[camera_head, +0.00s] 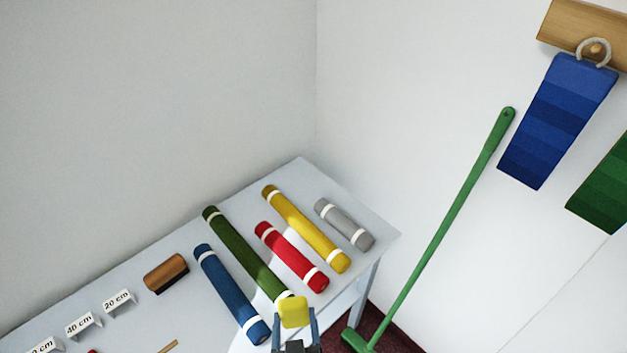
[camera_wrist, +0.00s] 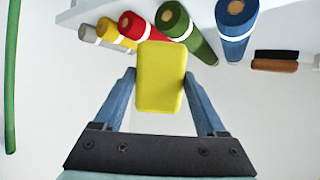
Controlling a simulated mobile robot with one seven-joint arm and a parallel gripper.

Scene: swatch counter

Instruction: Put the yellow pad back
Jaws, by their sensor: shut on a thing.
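The yellow pad (camera_wrist: 160,78) is a small block with rounded edges, held between the two blue fingers of my gripper (camera_wrist: 160,100) in the wrist view. In the head view the yellow pad (camera_head: 294,312) shows at the bottom centre, above my gripper (camera_head: 296,325). There it overlaps the near end of the green roll in the picture. My gripper is shut on the pad. The pad looks held in front of the table's near edge; whether it touches anything is hard to tell.
On the grey table (camera_head: 225,213) lie rolls: blue (camera_head: 230,295), green (camera_head: 240,250), red (camera_head: 290,257), yellow (camera_head: 305,228) and grey (camera_head: 343,224). A wooden brush (camera_head: 166,272) and length signs (camera_head: 118,302) stand left. A green broom (camera_head: 440,230) leans right, below hanging blue swatches (camera_head: 558,120).

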